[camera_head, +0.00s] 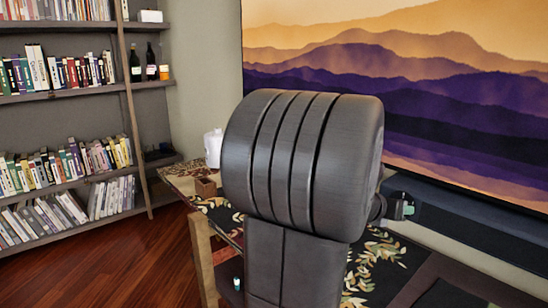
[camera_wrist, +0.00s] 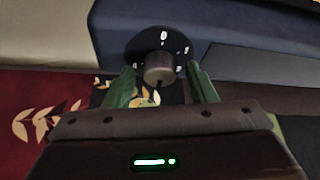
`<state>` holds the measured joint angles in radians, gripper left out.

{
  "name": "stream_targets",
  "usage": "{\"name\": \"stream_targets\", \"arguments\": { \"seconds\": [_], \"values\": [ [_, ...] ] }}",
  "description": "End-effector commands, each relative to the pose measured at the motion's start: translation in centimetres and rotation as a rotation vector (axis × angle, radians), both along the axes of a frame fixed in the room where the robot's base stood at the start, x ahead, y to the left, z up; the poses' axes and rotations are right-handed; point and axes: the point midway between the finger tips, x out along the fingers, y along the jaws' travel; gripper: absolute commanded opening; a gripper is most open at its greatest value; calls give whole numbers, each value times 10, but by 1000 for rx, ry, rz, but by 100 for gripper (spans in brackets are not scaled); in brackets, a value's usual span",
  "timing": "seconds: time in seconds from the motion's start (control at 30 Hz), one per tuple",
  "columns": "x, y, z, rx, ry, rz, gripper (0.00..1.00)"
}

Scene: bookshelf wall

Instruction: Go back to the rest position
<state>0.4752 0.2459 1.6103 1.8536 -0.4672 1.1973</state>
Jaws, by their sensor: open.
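In the wrist view my gripper (camera_wrist: 160,67) is open, its two green fingers spread apart. A round grey knob (camera_wrist: 158,70) on a dark dial with white marks (camera_wrist: 158,45) shows between the fingertips, set in a blue panel (camera_wrist: 110,28). I cannot tell how deep the fingers reach around the knob; I see no clear contact. In the head view my grey arm fills the middle, and a small green part of my gripper (camera_head: 408,210) shows at its right, by the dark ledge under the picture. The knob is hidden there.
A table with a leaf-patterned cloth (camera_head: 375,262) lies below my arm. A white jug (camera_head: 213,147) and a small wooden box (camera_head: 205,187) stand at its far left. A bookshelf (camera_head: 65,96) with a leaning pole (camera_head: 131,110) is at left. The wooden floor (camera_head: 110,270) is clear.

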Motion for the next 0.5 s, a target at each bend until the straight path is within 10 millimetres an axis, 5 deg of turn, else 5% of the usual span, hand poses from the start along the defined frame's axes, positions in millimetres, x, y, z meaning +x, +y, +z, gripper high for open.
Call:
{"name": "stream_targets", "arguments": {
  "seconds": [0.27,0.5],
  "values": [
    [-5,8,5,5,-7,1,51],
    [-26,39,21,7,-9,3,51]
  ]
}}
